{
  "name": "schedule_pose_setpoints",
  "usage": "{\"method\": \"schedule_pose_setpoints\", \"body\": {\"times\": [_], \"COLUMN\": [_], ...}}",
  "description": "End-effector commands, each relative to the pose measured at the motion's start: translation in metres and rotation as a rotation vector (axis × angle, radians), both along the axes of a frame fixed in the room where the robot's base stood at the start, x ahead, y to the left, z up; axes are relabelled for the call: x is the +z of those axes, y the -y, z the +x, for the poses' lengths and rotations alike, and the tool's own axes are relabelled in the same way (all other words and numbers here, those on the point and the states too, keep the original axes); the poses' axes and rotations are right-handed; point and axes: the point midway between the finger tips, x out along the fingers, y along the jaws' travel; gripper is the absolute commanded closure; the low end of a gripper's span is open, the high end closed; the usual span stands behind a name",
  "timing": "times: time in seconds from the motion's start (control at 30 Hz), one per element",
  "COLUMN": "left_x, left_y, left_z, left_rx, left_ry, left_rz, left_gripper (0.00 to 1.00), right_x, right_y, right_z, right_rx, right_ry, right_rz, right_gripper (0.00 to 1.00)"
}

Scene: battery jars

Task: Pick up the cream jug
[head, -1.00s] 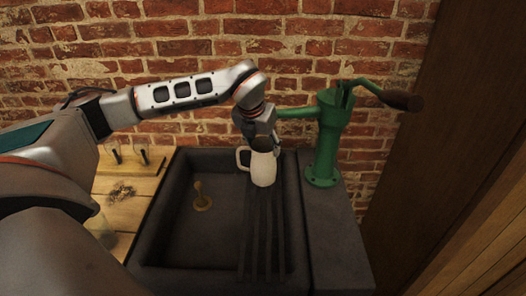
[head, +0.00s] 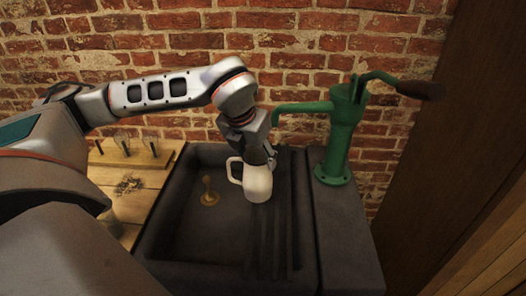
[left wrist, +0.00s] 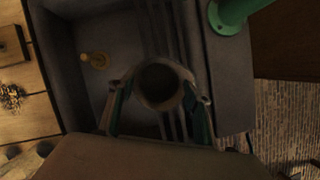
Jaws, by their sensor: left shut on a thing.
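The cream jug (head: 257,183) is upright over the dark sink, with its handle toward the left. My left gripper (head: 262,158) is at its top, shut on it. In the left wrist view the jug (left wrist: 160,84) shows from above with its dark round opening, and the fingers of my left gripper (left wrist: 158,98) lie on both sides of it. I cannot tell how far its base is above the ribbed part of the sink. My right gripper is not in view.
A green hand pump (head: 341,140) stands on the stone ledge right of the jug, its spout close to my left wrist. A brass plug (head: 209,193) is in the sink (head: 170,250). A wooden counter (head: 120,175) with a rack of upright pieces (head: 125,148) lies left.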

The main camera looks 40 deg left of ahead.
Motion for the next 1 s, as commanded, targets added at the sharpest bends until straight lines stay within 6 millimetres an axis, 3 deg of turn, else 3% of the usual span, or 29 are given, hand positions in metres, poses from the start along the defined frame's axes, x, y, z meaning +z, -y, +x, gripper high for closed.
{"method": "schedule_pose_setpoints", "body": {"times": [0.5, 1.0], "left_x": [0.0, 0.001], "left_y": [0.008, 0.011], "left_z": [-0.053, -0.073], "left_rx": [-0.001, 0.0], "left_ry": [0.003, 0.002], "left_rz": [0.001, 0.0], "left_gripper": [1.0, 1.0], "right_x": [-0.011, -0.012], "right_y": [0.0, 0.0], "right_z": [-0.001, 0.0], "right_rx": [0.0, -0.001], "right_ry": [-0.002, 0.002], "right_rz": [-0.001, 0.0], "right_gripper": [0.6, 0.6]}}
